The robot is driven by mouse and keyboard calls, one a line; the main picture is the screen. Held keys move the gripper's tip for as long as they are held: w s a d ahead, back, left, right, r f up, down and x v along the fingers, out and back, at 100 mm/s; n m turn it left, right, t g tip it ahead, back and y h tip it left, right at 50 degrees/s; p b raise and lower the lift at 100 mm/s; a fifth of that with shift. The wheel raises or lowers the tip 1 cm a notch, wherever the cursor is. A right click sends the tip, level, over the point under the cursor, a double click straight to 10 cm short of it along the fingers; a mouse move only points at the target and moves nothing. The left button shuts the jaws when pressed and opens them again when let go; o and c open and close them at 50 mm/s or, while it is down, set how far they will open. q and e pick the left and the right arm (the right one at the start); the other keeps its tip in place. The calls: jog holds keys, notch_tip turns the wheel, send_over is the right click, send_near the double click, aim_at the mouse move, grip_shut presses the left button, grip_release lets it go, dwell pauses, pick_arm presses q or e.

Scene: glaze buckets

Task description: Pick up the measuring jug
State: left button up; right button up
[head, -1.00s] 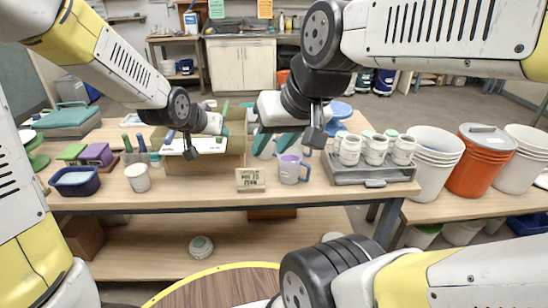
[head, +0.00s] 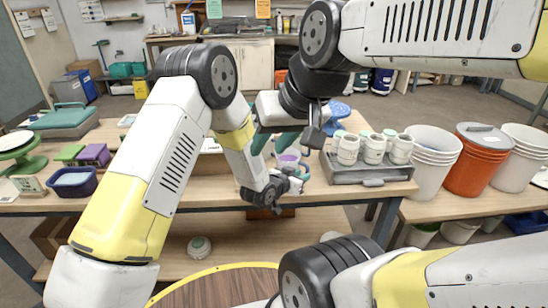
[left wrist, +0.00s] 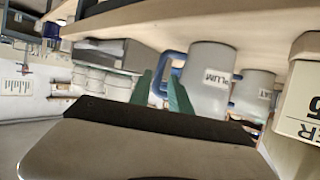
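The measuring jug (head: 288,160), pale with purple inside, stands on the table, its lower part hidden behind my left gripper (head: 298,181) in the head view. In the left wrist view a grey-white vessel marked PLUM (left wrist: 207,78) with a blue handle is close ahead; it appears to be this jug. My left gripper's green fingers (left wrist: 160,92) are apart near the handle side; I cannot tell whether they straddle the handle. My right gripper (head: 277,141) hangs above and behind the jug, its teal fingers apart and empty.
A grey tray (head: 371,178) with white cups stands right of the jug. White buckets (head: 431,165) and an orange bucket (head: 472,170) stand further right. A dark blue tub (head: 72,181) is at left. A second vessel (left wrist: 254,92) shows beside the jug in the wrist view.

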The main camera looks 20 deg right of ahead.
aim_at(307, 172)
pick_arm(q)
jog(key=x, duration=0.4)
jog(key=shift+w+d+r, duration=0.1)
jog(key=shift+w+d, duration=0.05)
jog(key=shift+d, duration=0.2)
grip_shut()
dwell(1.0)
